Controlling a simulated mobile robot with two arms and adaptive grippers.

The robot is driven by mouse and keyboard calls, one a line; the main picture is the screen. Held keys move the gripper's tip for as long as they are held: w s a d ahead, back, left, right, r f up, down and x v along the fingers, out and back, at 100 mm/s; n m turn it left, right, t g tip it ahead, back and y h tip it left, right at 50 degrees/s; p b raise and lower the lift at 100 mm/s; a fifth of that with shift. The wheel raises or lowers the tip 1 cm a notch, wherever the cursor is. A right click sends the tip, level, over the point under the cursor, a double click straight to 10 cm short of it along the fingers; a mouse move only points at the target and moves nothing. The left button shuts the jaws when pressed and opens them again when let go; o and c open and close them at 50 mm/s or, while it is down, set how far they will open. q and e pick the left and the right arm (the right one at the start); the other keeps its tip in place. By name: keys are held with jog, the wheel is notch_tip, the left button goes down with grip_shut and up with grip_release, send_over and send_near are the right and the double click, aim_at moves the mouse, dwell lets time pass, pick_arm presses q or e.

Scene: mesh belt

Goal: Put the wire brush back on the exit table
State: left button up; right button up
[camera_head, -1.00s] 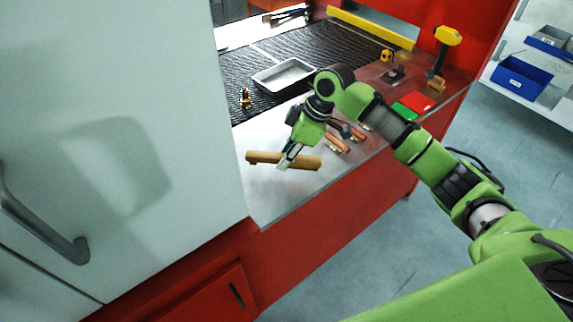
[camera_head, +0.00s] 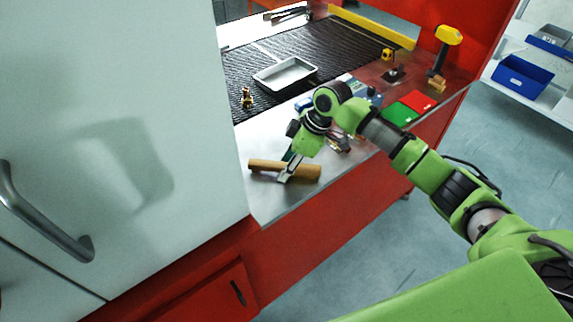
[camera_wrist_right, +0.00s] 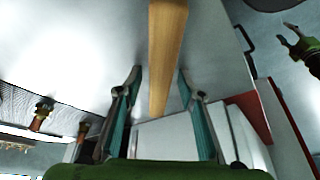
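The wire brush, a long wooden bar (camera_head: 262,165), lies on the bare metal exit table (camera_head: 275,200) near its front left part; its bristles are not visible. My right gripper (camera_head: 285,178) is at the middle of the bar. In the right wrist view the gripper (camera_wrist_right: 159,75) has its fingers apart, one on each side of the wooden bar (camera_wrist_right: 167,45), with a gap showing on the left side. A green gripper, likely my left one (camera_wrist_right: 286,33), shows at the right edge there with its fingers apart; it is outside the head view.
Green (camera_head: 398,113) and red (camera_head: 417,100) pads and a yellow-topped tool (camera_head: 447,37) are at the right. A white cabinet (camera_head: 110,60) stands close on the left.

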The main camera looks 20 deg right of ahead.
jog(key=b+v, duration=0.2)
jog(key=v, duration=1)
jog(key=shift+r, duration=0.2)
jog(key=shift+f, duration=0.1)
